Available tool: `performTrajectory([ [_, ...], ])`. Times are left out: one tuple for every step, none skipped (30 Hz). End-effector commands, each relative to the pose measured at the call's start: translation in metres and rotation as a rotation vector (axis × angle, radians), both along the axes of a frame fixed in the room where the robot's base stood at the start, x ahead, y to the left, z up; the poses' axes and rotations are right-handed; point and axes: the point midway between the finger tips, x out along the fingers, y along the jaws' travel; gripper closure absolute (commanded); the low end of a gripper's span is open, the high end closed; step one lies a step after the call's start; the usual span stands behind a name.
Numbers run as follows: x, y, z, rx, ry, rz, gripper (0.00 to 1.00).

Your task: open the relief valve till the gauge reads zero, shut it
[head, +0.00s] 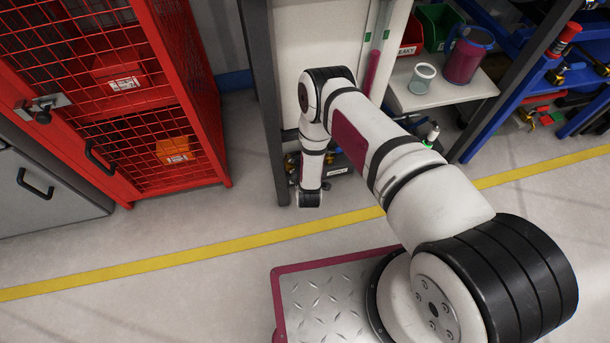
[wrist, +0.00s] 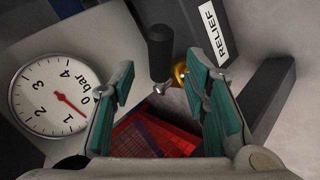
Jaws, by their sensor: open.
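In the wrist view, the pressure gauge (wrist: 50,95) is a round white dial marked in bar. Its red needle points a little away from the 0 mark, towards the 1; the exact reading is hard to tell. The relief valve's black lever (wrist: 160,52), with a metal stem and a brass part (wrist: 180,72) beside it, stands beside a white RELIEF label (wrist: 213,33). My gripper (wrist: 163,90) is open, with its green-padded fingers on either side of the lever's line. I see no clear contact. In the head view, my arm hides the valve and gauge.
A red mesh cabinet (head: 185,60) stands on the left, beside a grey drawer unit (head: 45,190). A shelf (head: 440,95) with a cup (head: 422,78) and a jug (head: 467,55) is on the right. Dark frame posts (head: 263,95) flank the unit. The floor in front is clear.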

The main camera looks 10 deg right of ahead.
Motion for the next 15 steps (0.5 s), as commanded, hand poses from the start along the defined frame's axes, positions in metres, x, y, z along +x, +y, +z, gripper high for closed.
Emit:
performTrajectory([
  [-0.008, 0.002, 0.007, -0.001, 0.003, 0.003, 0.58],
  [-0.013, 0.003, 0.011, -0.001, 0.003, 0.003, 0.58],
  [-0.018, 0.003, 0.016, 0.0, 0.002, 0.004, 0.58],
  [-0.023, 0.003, 0.02, 0.0, 0.001, 0.004, 0.58],
  [-0.027, 0.004, 0.023, -0.001, 0.003, 0.005, 0.58],
  [-0.033, 0.005, 0.029, -0.001, 0.001, 0.005, 0.58],
  [-0.037, 0.005, 0.032, -0.001, 0.003, 0.003, 0.58],
  [-0.041, 0.005, 0.035, -0.001, 0.002, 0.003, 0.58],
  [-0.046, 0.005, 0.039, -0.002, 0.002, 0.004, 0.58],
  [-0.049, 0.006, 0.042, -0.001, 0.002, 0.003, 0.58],
  [-0.052, 0.006, 0.045, -0.001, 0.001, 0.002, 0.58],
  [-0.056, 0.006, 0.048, -0.001, 0.001, 0.002, 0.58],
  [-0.058, 0.006, 0.05, -0.001, 0.002, 0.002, 0.58],
  [-0.06, 0.006, 0.051, -0.001, 0.001, 0.002, 0.58],
  [-0.062, 0.006, 0.054, -0.001, 0.001, 0.002, 0.58],
])
